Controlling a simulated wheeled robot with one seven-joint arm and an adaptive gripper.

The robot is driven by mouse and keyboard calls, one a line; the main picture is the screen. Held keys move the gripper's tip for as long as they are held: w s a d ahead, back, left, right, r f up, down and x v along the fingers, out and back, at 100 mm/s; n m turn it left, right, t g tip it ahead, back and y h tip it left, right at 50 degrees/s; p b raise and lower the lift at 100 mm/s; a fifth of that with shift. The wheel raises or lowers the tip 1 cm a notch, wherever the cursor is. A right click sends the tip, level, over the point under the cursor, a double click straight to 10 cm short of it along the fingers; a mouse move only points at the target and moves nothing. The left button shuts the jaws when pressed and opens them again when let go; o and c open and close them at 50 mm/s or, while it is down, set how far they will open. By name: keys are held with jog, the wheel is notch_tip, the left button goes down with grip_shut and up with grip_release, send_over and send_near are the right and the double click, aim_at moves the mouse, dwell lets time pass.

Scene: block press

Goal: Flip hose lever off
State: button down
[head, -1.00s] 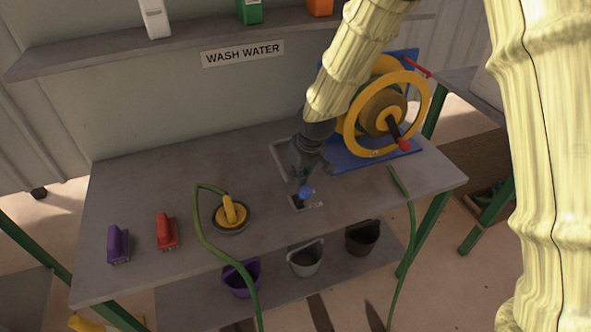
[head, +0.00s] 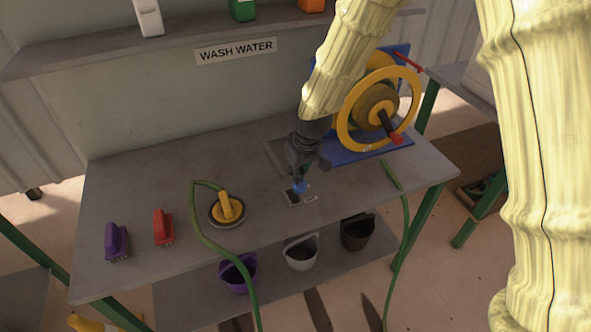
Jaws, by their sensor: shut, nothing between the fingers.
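The hose lever (head: 300,187) has a blue knob and stands on a small plate (head: 293,200) set in the grey bench top. A small label lies beside it, too small to read. My gripper (head: 300,174) points down just behind and above the knob and partly covers it. It is shut with nothing held. I cannot tell whether it touches the knob. The green hose (head: 203,235) runs from the round yellow-handled fitting (head: 227,208) over the bench's front edge.
A hose reel with a yellow wheel (head: 345,128) on a blue base stands close to the right of my arm. A purple brush (head: 116,241) and a red brush (head: 163,227) lie at the left. The back left of the bench (head: 170,165) is clear.

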jog(key=s+b+v, duration=0.1)
jog(key=s+v, duration=0.1)
jog(key=v, duration=0.7)
jog(key=shift+f, duration=0.15)
jog(key=shift+d, duration=0.1)
dwell(0.7)
